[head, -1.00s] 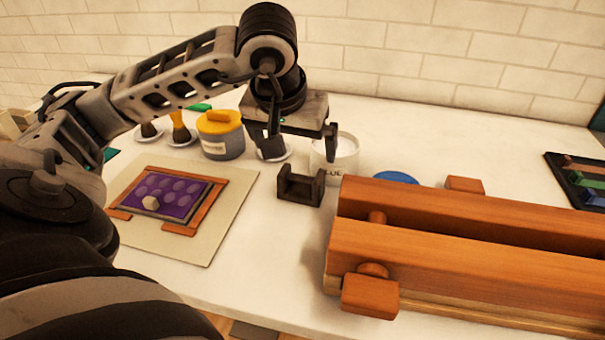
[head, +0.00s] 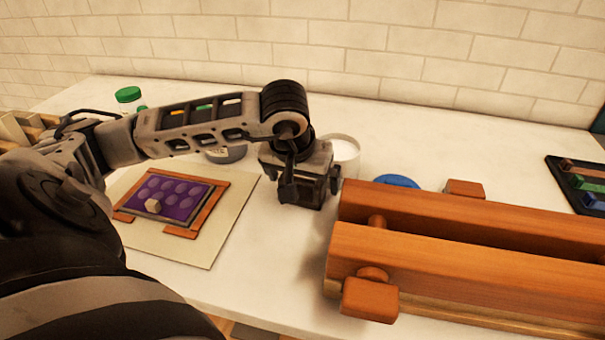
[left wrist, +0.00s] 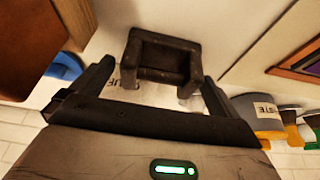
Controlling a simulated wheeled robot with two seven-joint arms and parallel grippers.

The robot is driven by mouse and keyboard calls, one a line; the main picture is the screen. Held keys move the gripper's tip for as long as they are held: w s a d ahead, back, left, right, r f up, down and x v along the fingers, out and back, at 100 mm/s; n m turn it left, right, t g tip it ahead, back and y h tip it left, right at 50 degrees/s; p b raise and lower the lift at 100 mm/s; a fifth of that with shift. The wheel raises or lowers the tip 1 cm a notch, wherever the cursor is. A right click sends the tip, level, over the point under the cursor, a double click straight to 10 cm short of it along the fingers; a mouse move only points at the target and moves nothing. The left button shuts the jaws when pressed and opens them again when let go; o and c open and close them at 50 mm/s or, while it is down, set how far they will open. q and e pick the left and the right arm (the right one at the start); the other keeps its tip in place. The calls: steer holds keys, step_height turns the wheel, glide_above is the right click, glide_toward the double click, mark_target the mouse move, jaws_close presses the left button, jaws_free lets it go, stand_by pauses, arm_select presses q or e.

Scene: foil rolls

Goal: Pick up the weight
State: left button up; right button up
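The weight is a dark block with two raised ends; its lower part (head: 313,199) shows under my left gripper in the head view. In the left wrist view the weight (left wrist: 165,58) lies just beyond and between the fingertips. My left gripper (head: 311,188) is open, pointing down over the weight, with a finger on each side. In the left wrist view the gripper (left wrist: 158,72) shows a gap between its fingers and the weight. The gripper hides most of the weight in the head view. My right gripper is not in view.
A wooden press (head: 450,250) stands close on the right. A white glue pot (head: 346,150) is just behind the gripper. A board with a purple tray (head: 180,200) lies to the left. A blue disc (head: 397,181) sits behind the press. The table front between board and press is clear.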

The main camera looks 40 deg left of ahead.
arm_select(q)
steer(key=c, duration=1.5)
steer(key=shift+w+r, duration=0.1)
steer(key=shift+r, duration=0.05)
steer(key=shift+c, duration=1.1)
